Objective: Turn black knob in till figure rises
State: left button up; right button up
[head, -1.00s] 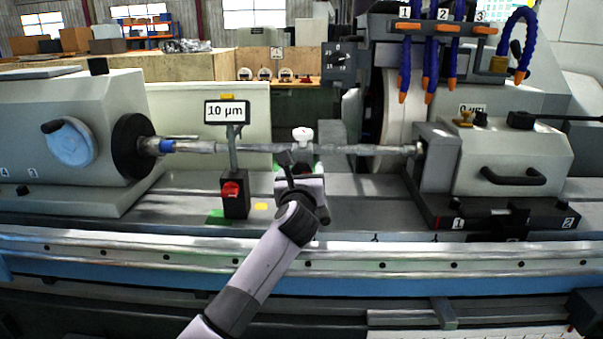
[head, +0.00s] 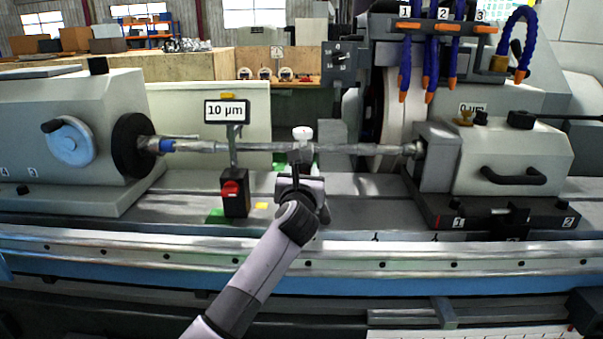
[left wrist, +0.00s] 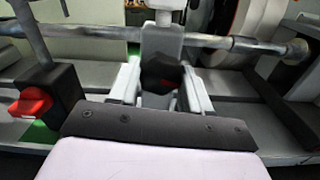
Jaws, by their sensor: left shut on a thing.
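The black knob (left wrist: 160,75) sits low on the front of a grey upright rest with a white top knob (head: 302,133), beside the long shaft (head: 370,149). My left gripper (left wrist: 161,88) is shut on the black knob, with one finger on each side. In the head view my left gripper (head: 300,180) hides most of the knob. A display (head: 227,111) to the left reads "10 µm". My right gripper is out of view.
A black post base with a red knob (head: 231,189) stands close left of my gripper, and also shows in the left wrist view (left wrist: 32,102). The shaft runs between the left headstock (head: 130,146) and the right tailstock (head: 440,160). Blue hoses (head: 427,70) hang above right.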

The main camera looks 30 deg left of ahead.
pick_arm(q)
jog(key=shift+m, duration=2.2)
jog(key=o, duration=1.1)
jog(key=shift+b+v, duration=0.4)
jog(key=shift+v, duration=3.25)
